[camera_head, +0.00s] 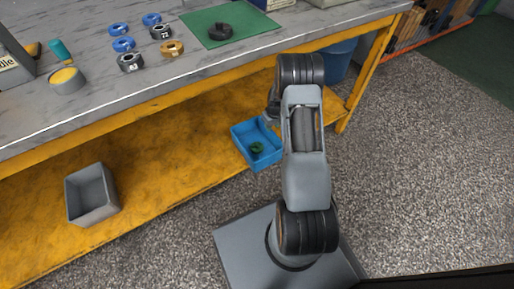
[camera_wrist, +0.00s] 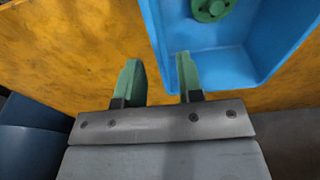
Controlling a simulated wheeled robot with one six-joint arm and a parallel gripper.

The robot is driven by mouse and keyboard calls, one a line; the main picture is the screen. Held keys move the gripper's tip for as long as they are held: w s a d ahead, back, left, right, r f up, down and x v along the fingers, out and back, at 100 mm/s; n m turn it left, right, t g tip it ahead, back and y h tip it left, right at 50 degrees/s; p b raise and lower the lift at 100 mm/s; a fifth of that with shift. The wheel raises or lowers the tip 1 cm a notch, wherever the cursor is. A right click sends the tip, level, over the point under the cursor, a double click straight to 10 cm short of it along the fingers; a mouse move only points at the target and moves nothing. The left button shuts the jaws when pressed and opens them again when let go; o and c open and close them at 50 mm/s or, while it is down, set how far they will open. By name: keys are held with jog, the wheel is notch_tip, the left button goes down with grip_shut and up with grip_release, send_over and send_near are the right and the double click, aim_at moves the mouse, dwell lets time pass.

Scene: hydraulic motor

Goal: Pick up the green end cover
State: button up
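The green end cover (camera_head: 257,148) lies inside a blue tray (camera_head: 240,132) on the yellow lower shelf. In the wrist view the green end cover (camera_wrist: 212,8) shows at the top edge, partly cut off, with a round hub and small holes. The blue tray (camera_wrist: 205,60) fills the upper right there. My gripper (camera_wrist: 158,72) has two green fingers spread apart with nothing between them. Its right fingertip overlaps the tray's near wall in the picture, and its left fingertip is over the yellow shelf. In the head view my arm hides the gripper and part of the tray.
The yellow shelf (camera_head: 170,135) also carries a grey bin (camera_head: 91,194) at the left. The grey tabletop (camera_head: 120,90) above it holds several rings, a yellow-topped cup (camera_head: 67,79) and a green mat (camera_head: 257,27) with a dark ring (camera_head: 220,32). A blue bucket (camera_head: 339,60) stands behind.

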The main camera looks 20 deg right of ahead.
jog(key=b, duration=0.3)
send_over(270, 142)
jog(key=shift+d+f, duration=0.1)
jog(key=shift+f, duration=2.75)
jog(key=shift+w, duration=0.1)
jog(key=shift+r, duration=0.1)
grip_shut()
